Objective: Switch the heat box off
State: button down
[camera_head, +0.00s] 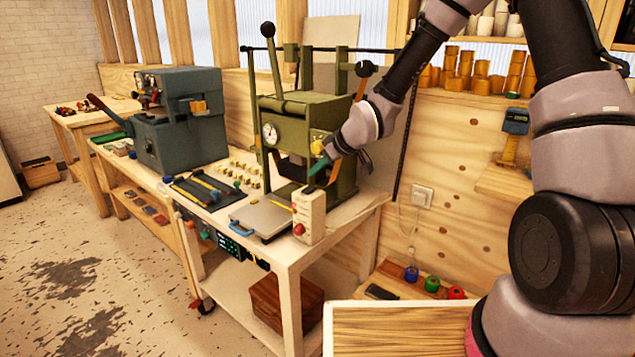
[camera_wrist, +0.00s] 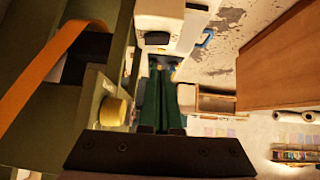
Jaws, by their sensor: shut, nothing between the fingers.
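A small cream box (camera_head: 309,218) with a red knob on its front stands upright at the front corner of the workbench; I take it as the heat box. In the wrist view the cream box (camera_wrist: 172,22) shows at the top, with a dark switch (camera_wrist: 157,38) on it. Its on or off state cannot be read. My gripper (camera_head: 317,168) is just above the box, pointing down. Its green fingers (camera_wrist: 163,66) are shut and empty, with their tips close to the switch. I cannot tell whether they touch it.
An olive press (camera_head: 292,128) with a gauge and levers stands right behind my gripper. A yellow knob (camera_wrist: 113,110) and an orange strip (camera_wrist: 50,65) are close beside the fingers. A flat metal plate (camera_head: 262,217) lies left of the box. A blue-grey machine (camera_head: 180,120) stands farther left.

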jog(key=v, duration=0.8)
jog(key=shift+w+a, duration=0.1)
jog(key=shift+w, duration=0.05)
jog(key=shift+w+r+t, duration=0.2)
jog(key=shift+w+t, duration=0.05)
jog(key=shift+t, duration=0.15)
jog(key=shift+a, duration=0.1)
dwell(0.4)
